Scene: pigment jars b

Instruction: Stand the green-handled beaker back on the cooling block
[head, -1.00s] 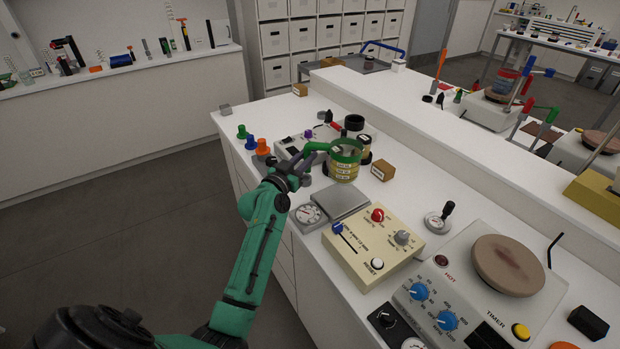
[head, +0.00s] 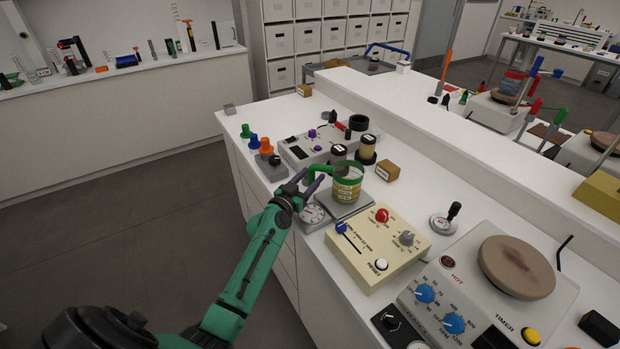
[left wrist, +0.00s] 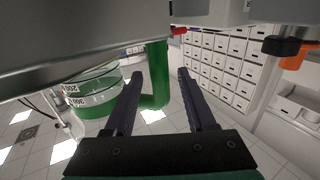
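The green-handled beaker (head: 346,186) is clear with green bands and stands upright on the grey metal block with a dial (head: 369,204), which I take as the cooling block. Its green handle (head: 318,168) points left toward my left gripper (head: 312,181). In the left wrist view the two dark fingers (left wrist: 160,92) are apart, with the green handle (left wrist: 157,72) between them and clear space on each side. The beaker's banded wall (left wrist: 95,100) shows left of the fingers there. My right gripper is not in view.
A cream control box (head: 377,248) stands in front of the block, and a hotplate (head: 516,266) to the right. Labelled jars (head: 367,150) and a small brown box (head: 387,170) are close behind the beaker. Coloured knobbed pieces (head: 265,146) stand at the bench's left edge.

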